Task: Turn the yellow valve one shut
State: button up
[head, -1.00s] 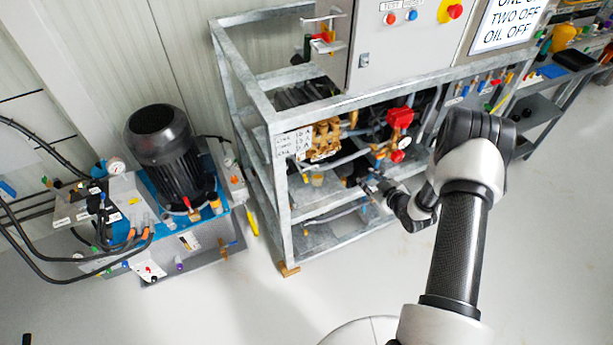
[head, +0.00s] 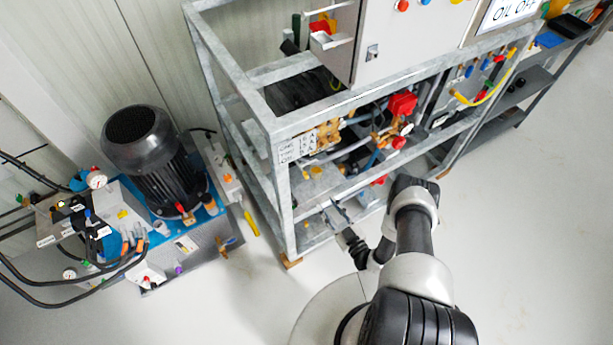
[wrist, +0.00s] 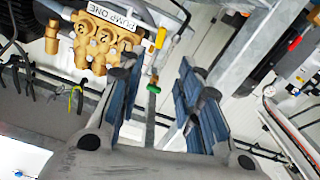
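In the wrist view a small yellow valve handle (wrist: 160,38) stands beside the brass pump (wrist: 98,42) labelled PUMP ONE. A green-tipped handle (wrist: 153,88) is lower, between my fingers in the picture. My gripper (wrist: 158,80) is open and empty, with its two dark blue-grey fingers wide apart. The yellow handle shows beyond the fingertips, between them, and is not touched. In the head view my gripper (head: 337,216) is at the lower front of the steel frame, below the brass pump (head: 328,134). I cannot clearly pick out the yellow handle there.
The galvanized frame (head: 290,215) has bars and posts close around my gripper. A grey cabinet (head: 410,45) sits above it. A black motor unit (head: 165,165) with hoses stands at left. The floor (head: 530,230) at right is clear.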

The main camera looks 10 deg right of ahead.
aim_at(307, 177)
jog(key=b+x, duration=0.3)
jog(key=x, duration=1.1)
jog(key=shift+w, duration=0.2)
jog(key=shift+c, duration=0.5)
grip_shut()
